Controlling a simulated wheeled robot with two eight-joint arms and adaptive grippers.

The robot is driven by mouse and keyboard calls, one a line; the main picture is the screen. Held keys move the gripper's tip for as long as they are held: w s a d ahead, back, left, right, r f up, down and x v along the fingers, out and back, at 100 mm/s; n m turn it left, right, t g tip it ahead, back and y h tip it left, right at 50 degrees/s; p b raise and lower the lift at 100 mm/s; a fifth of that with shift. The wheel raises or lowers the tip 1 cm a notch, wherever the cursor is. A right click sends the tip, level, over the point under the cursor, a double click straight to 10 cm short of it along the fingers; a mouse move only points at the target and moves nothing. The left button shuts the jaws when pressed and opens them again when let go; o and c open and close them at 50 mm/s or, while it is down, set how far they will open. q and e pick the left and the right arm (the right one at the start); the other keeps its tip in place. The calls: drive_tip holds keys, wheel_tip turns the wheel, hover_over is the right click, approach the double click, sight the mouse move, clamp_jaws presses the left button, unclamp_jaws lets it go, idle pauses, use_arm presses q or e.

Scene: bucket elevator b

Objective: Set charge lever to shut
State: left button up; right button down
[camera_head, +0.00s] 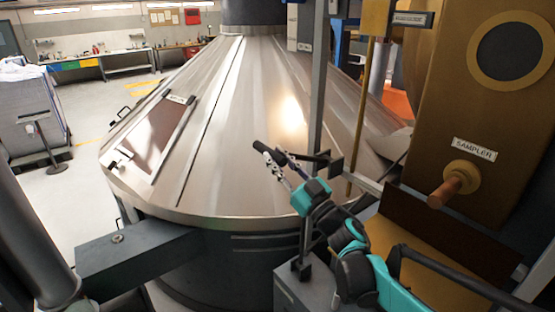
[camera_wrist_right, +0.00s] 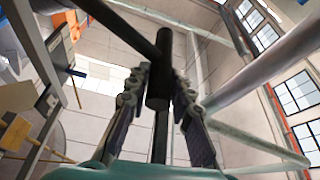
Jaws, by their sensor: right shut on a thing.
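A dark lever with a round black grip (camera_head: 262,148) stands in front of the large metal cone in the head view. It looks like the charge lever, but I see no label on it. Its grip also shows in the right wrist view (camera_wrist_right: 160,85), with a dark rod running off to the upper left. My right gripper (camera_head: 279,164) is shut on this grip, with one finger on each side in the wrist view (camera_wrist_right: 162,98). The fingers hide part of the lever in the head view. My left gripper is not in view.
A grey upright post (camera_head: 319,95) stands close behind my right gripper. A brass housing with a "SAMPLER" knob (camera_head: 461,183) is at the right. The metal cone (camera_head: 240,110) with a hatch (camera_head: 155,140) fills the middle. Open floor lies at the left.

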drive_tip(key=shift+w+d+r+m, duration=0.2)
drive_tip(key=shift+r+m, duration=0.1)
drive_tip(key=shift+r, duration=0.25)
drive_tip(key=w+d+r+m+t+h+p, duration=0.3)
drive_tip(key=w+d+r+m+h+p, duration=0.15)
drive_tip(key=d+r+m, duration=0.4)
drive_tip(key=w+d+r+m+h+p, duration=0.2)
drive_tip(key=w+d+r+m+h, duration=0.1)
drive_tip(key=w+d+r+m, duration=0.2)
drive_tip(key=shift+w+d+r+m, duration=0.3)
drive_tip(key=shift+w+d+m, duration=0.95)
drive_tip(key=shift+w+d, duration=1.1)
drive_tip(key=shift+s+d+h, duration=0.25)
drive_tip(key=shift+s+d, duration=0.1)
drive_tip(key=c, duration=1.3)
unclamp_jaws()
drive_tip(key=shift+w+d+f, duration=0.1)
drive_tip(key=shift+w+d, duration=0.05)
